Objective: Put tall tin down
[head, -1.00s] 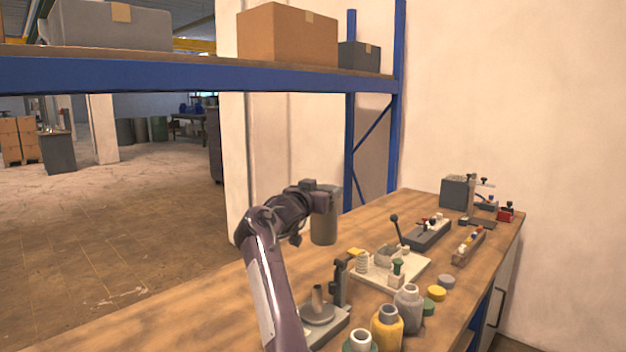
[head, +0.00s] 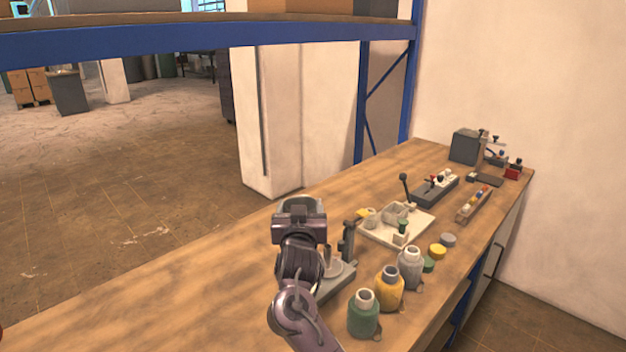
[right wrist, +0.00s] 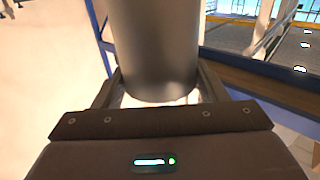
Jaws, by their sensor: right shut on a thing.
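The tall tin (right wrist: 155,45) is a grey cylinder. In the right wrist view it stands between the two fingers of my right gripper (right wrist: 158,92), which is shut on it. In the head view my right gripper (head: 300,208) is over the left part of the wooden workbench (head: 180,290), left of a small grey stand. There the gripper and wrist hide most of the tin. I cannot tell whether the tin's base touches the bench.
Right of my gripper are a grey stand (head: 345,270), a white tray with small parts (head: 390,228), and green (head: 363,315), yellow (head: 389,292) and grey (head: 410,268) bottles. The bench's left part is clear. A blue-framed shelf (head: 200,42) spans above.

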